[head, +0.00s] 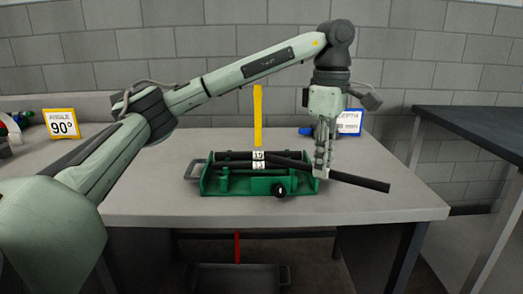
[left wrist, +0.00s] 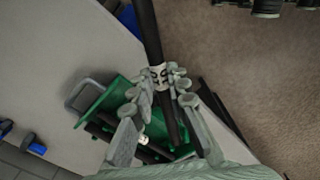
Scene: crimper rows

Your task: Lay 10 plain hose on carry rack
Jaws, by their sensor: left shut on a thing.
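The green carry rack (head: 213,184) sits on the grey table, with a grey handle at its left end. Black hose (head: 233,155) lies across it, with white numbered tags (head: 258,155) near its middle. My left gripper (head: 322,172) points down at the rack's right end, shut on a black hose (head: 360,181). This hose slants down past the rack's right end. In the left wrist view the fingers (left wrist: 165,85) close around the hose (left wrist: 147,30), and a white marked patch shows between them. I cannot tell whether it touches the rack. My right gripper is out of view.
A yellow post (head: 257,115) stands behind the rack. An angle sign (head: 62,123) stands at the table's left, and a blue-edged sign (head: 349,122) behind the gripper. A dark table (head: 470,125) is at right. The table front is clear.

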